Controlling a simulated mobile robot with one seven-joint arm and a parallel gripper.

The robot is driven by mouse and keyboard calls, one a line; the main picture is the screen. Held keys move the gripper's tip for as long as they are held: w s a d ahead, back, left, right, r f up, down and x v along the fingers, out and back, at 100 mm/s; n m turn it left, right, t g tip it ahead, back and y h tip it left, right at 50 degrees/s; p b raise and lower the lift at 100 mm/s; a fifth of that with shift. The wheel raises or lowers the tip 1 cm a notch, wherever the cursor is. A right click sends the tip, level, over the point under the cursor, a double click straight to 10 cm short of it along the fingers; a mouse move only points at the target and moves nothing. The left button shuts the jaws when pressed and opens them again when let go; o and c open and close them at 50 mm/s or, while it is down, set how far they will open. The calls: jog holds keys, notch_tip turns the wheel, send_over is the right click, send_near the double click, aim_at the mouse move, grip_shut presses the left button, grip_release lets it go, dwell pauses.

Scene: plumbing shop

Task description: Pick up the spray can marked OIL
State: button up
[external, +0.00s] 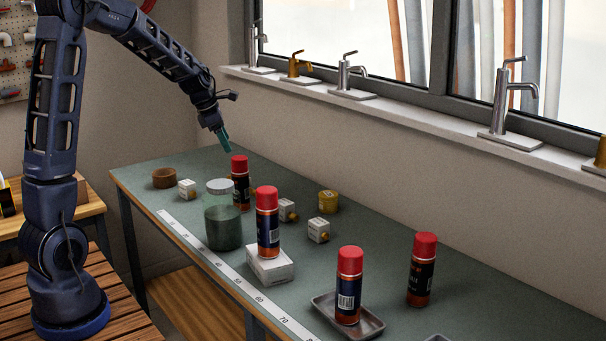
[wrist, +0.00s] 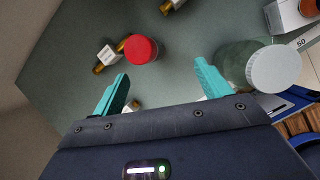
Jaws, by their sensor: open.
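Several dark blue and orange spray cans with red caps stand upright on the green bench; no lettering is readable, so I cannot tell which is marked OIL. The farthest can (external: 240,187) stands behind a glass jar. Another can (external: 267,228) stands on a white box, one (external: 348,292) on a grey tray, and one (external: 421,275) on the bench at the right. My gripper (external: 226,146) is open and empty, above and just left of the farthest can. In the wrist view a red cap (wrist: 141,50) shows ahead of my gripper (wrist: 160,82), between the lines of its teal fingers.
The green jar with a pale lid (external: 223,228) is close to the farthest can, and stands right of my fingers in the wrist view (wrist: 235,62). Taps line the windowsill (external: 390,112).

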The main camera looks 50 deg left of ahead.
aim_at(234, 158)
jog(key=w+f+n, duration=0.1)
jog(key=f, duration=0.1)
jog(key=w+a+f, duration=0.1)
jog(key=f, duration=0.2)
jog(key=w+a+f+n, duration=0.1)
jog(key=w+f, duration=0.1)
jog(key=shift+a+f+n, duration=0.2)
jog(key=shift+n, duration=0.1)
jog(key=shift+w+x, duration=0.2)
jog(key=shift+x, duration=1.15)
jog(key=shift+w+x, duration=0.2)
jog(key=shift+x, duration=1.15)
jog(key=shift+r, duration=0.15)
jog(key=shift+c, duration=0.3)
jog(key=c, duration=1.5)
